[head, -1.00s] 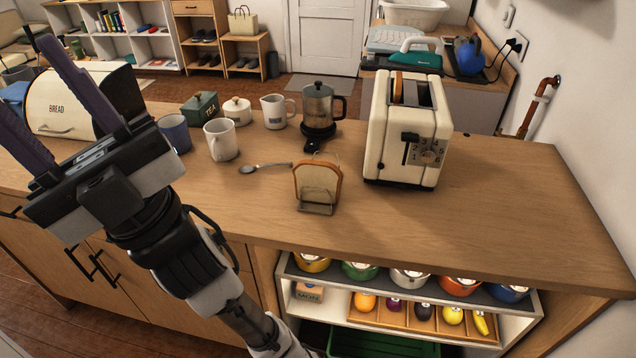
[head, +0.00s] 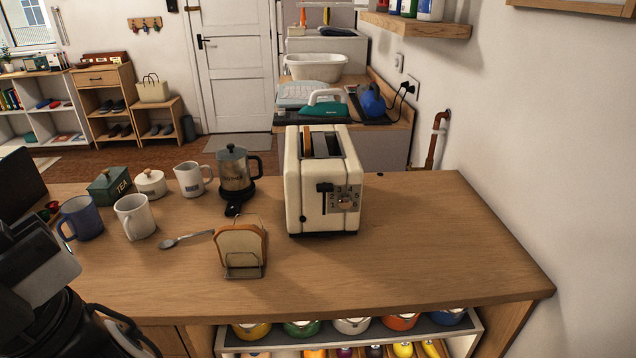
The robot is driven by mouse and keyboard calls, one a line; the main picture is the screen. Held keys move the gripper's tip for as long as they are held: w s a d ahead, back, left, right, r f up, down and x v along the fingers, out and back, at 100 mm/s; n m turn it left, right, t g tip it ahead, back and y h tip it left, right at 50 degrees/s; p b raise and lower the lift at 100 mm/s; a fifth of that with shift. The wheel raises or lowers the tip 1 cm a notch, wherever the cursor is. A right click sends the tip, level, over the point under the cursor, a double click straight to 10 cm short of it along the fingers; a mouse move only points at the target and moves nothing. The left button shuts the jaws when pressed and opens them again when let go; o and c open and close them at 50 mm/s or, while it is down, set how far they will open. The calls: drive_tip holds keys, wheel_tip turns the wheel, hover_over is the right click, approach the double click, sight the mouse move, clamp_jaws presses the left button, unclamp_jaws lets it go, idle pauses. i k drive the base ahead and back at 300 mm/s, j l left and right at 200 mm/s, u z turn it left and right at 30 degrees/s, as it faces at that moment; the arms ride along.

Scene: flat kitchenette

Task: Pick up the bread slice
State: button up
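A bread slice (head: 240,246) with a brown crust stands upright in a small wire rack (head: 246,272) near the front of the wooden counter, left of the toaster. Another brown, bread-like edge (head: 307,146) shows in a slot of the cream toaster (head: 322,185). My gripper (head: 38,268) is only partly in view at the lower left edge, well to the left of the rack. Its fingertips are cut off by the frame, so its opening and anything between the fingers cannot be seen.
A spoon (head: 186,239), a white mug (head: 134,217), a blue mug (head: 82,218) and a French press (head: 235,175) stand left of and behind the rack. The counter (head: 430,240) is clear right of the toaster. Pots sit on a shelf below.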

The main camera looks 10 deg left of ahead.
sight(228, 238)
drive_tip(key=z, duration=0.4)
drive_tip(key=k+j+z, duration=0.15)
drive_tip(key=j+z, duration=0.2)
drive_tip(key=k+j+z, duration=0.15)
drive_tip(key=j+z, duration=0.25)
drive_tip(key=k+j+z, duration=0.15)
drive_tip(key=j, duration=0.3)
drive_tip(key=k+j+z, duration=0.15)
drive_tip(key=k+j, duration=0.8)
drive_tip(key=j, duration=0.15)
drive_tip(key=i+j, duration=0.45)
drive_tip(key=j, duration=0.15)
drive_tip(key=i, duration=0.2)
drive_tip(key=j+z, duration=0.05)
